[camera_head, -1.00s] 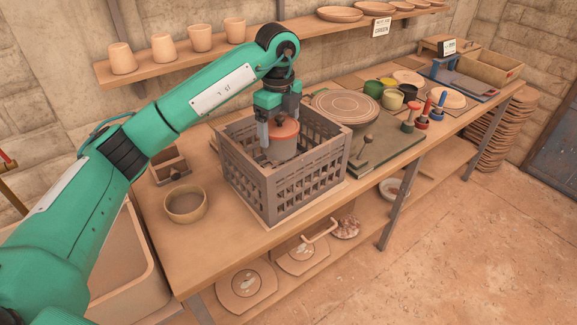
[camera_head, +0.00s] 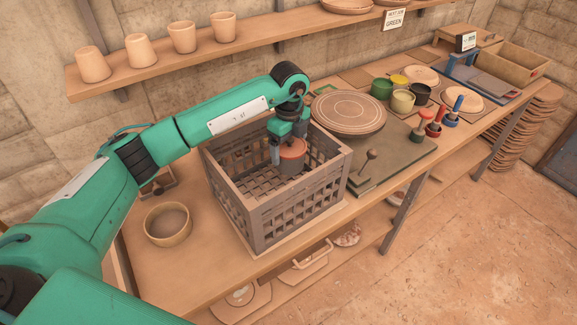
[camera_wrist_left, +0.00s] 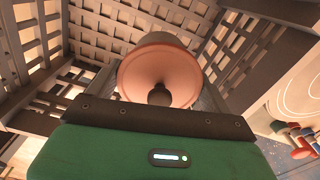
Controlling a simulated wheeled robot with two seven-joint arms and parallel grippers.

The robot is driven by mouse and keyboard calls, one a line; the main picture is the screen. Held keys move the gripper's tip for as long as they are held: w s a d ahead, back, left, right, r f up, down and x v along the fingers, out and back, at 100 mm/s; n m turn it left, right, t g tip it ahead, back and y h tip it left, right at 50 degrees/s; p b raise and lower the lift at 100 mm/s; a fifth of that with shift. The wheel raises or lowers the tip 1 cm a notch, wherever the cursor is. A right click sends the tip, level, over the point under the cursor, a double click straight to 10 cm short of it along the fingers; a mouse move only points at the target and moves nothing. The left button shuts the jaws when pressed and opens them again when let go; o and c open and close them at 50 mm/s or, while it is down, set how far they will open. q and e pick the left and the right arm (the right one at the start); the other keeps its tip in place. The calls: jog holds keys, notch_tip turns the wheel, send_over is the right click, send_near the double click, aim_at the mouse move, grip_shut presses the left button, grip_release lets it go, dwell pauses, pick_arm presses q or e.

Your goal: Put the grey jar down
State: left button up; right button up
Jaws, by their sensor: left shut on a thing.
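The grey jar (camera_head: 291,164) has an orange-brown lid with a dark knob, which shows large in the left wrist view (camera_wrist_left: 158,70). My left gripper (camera_head: 290,150) is shut on the jar from above, with a finger on either side of it. The jar is upright inside the grey slatted crate (camera_head: 300,207), towards its right back part. In the left wrist view the crate's lattice (camera_wrist_left: 95,35) surrounds the jar. Whether the jar's base touches the crate floor is hidden. My right gripper is in neither view.
The crate stands on the wooden bench (camera_head: 150,270). A clay bowl (camera_head: 168,224) is left of it. A round wheel (camera_head: 345,112) and a grey-green board (camera_head: 390,160) are right of it. Several cups stand on the shelf (camera_head: 260,36) behind.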

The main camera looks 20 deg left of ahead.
aim_at(289, 169)
pick_arm(q)
notch_tip(289, 169, down, 5)
jog(key=shift+r+p, duration=0.1)
jog(key=shift+p, duration=0.3)
notch_tip(289, 169, down, 4)
jog(key=shift+f+p, duration=0.1)
jog(key=shift+p, duration=0.4)
jog(key=shift+f, duration=0.2)
jog(key=o, duration=0.9)
jog(key=shift+r, duration=0.45)
notch_tip(289, 169, up, 11)
jog(key=b, duration=0.3)
jog(key=shift+f+b, duration=0.2)
jog(key=shift+b, duration=0.15)
jog(key=shift+r, duration=0.4)
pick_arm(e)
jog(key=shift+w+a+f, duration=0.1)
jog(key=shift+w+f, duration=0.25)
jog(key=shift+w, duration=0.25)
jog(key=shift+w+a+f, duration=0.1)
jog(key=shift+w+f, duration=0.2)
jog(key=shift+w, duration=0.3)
